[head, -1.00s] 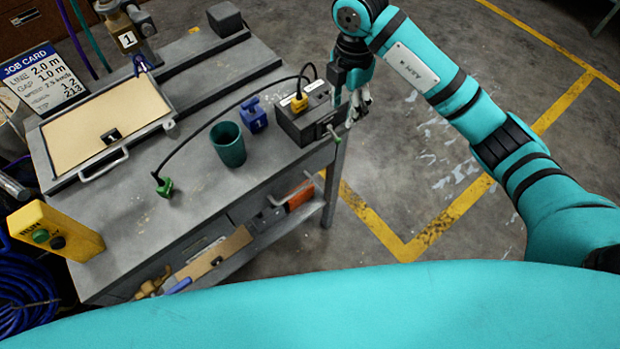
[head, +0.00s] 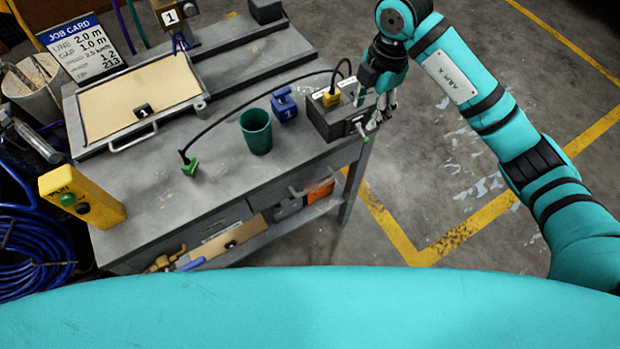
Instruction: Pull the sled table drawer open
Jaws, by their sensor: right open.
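The grey sled table (head: 185,195) stands at the left and centre. My right gripper (head: 378,124) is open, pointing down beside the right end of the black box, above and right of the drawer handle. It is apart from the handle and appears empty. My left gripper is out of view.
On the tabletop are a black box (head: 335,118) with a cable, a green cup (head: 256,132), a blue block (head: 284,104), a green plug (head: 189,165), a handled tan panel (head: 140,98) and a yellow button box (head: 82,196). A lower shelf (head: 290,222) holds tools. The floor at right is clear.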

